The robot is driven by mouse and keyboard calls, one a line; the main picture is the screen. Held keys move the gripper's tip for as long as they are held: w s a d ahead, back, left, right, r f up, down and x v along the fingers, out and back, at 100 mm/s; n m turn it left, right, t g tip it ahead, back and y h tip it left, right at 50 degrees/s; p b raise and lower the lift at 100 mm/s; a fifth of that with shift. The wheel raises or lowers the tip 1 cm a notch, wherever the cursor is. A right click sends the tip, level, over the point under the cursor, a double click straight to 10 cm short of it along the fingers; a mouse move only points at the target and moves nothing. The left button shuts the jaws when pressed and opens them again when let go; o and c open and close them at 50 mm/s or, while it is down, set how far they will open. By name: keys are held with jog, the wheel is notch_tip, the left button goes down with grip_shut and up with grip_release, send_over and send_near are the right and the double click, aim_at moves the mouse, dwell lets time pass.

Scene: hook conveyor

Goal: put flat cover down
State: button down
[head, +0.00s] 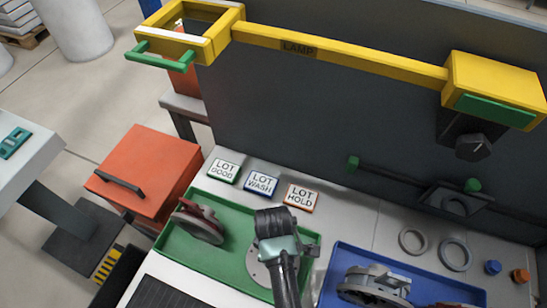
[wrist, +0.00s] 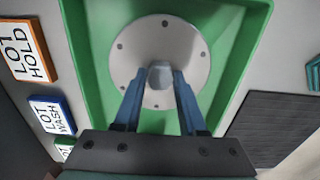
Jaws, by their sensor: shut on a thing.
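The flat cover (wrist: 160,46) is a round grey disc with small holes near its rim and a raised centre boss. My gripper (wrist: 160,78) is shut on that boss, one finger on each side. The cover is over the floor of the green tray (wrist: 96,60); I cannot tell whether it touches the floor. In the head view the cover (head: 256,271) shows partly at the right end of the green tray (head: 172,243), with my arm hiding the rest and the fingertips.
A dark red and grey part (head: 197,222) lies at the tray's left end. LOT GOOD, LOT WASH and LOT HOLD signs (head: 301,196) stand behind. A blue tray (head: 335,262) with a grey casting (head: 375,285) is at right. A yellow overhead beam (head: 340,54) crosses above.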

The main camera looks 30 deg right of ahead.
jog(key=shift+f, duration=0.1)
jog(key=shift+c, duration=2.3)
grip_release()
notch_tip(320, 180, up, 12)
